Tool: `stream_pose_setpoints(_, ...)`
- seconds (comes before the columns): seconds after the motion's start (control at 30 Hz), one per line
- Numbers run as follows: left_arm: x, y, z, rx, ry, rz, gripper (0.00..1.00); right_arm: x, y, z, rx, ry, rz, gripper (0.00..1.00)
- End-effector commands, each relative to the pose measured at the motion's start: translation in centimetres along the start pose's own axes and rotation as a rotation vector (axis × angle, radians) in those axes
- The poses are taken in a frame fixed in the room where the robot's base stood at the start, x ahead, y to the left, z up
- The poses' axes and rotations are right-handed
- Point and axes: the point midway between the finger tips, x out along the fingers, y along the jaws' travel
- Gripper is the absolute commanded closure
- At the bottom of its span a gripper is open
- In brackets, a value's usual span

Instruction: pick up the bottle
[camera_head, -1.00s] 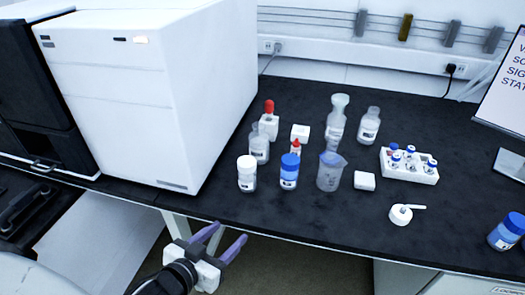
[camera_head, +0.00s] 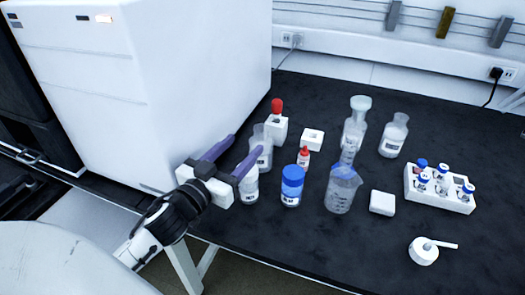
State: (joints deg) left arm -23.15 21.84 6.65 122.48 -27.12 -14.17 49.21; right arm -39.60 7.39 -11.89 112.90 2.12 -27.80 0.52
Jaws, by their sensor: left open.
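Several bottles stand on the black bench, and I cannot tell which one the task means. A white bottle (camera_head: 250,188) is partly hidden behind my left gripper (camera_head: 247,143), its cap covered. A blue-capped bottle (camera_head: 292,186) stands upright just to its right. A clear bottle (camera_head: 263,150) is behind the white one, close to the fingertips. Another clear bottle (camera_head: 393,138) stands farther back on the right. My left gripper is open, its purple fingers pointing away over the bench edge, with nothing seen between them. My right gripper is not in view.
A large white instrument (camera_head: 190,80) is left of the bottles. A beaker (camera_head: 342,190), a red-capped dropper bottle (camera_head: 303,158), a flask (camera_head: 354,128), a white vial rack (camera_head: 440,193) and a wash-bottle-like white item (camera_head: 424,251) crowd the bench (camera_head: 310,240). The front strip is clear.

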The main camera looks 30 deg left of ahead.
Motion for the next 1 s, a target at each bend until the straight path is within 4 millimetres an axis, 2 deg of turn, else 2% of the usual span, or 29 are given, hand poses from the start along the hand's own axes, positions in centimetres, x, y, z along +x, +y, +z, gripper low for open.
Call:
stream_pose_setpoints(0.1,1.4,0.0,0.0,0.001,0.0,0.0,0.46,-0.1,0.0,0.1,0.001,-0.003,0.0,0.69)
stream_pose_setpoints(0.27,2.5,0.1,0.0,0.0,-0.001,0.001,0.46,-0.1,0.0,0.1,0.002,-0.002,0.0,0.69)
stream_pose_setpoints(0.57,6.5,0.2,0.1,0.002,-0.001,0.0,0.46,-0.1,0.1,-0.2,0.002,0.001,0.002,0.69)
stream_pose_setpoints(0.87,7.1,0.2,0.2,0.0,-0.003,0.0,0.46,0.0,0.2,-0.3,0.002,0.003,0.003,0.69)
stream_pose_setpoints(1.0,7.1,0.2,0.2,0.0,-0.003,0.0,0.66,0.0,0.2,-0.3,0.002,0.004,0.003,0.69)
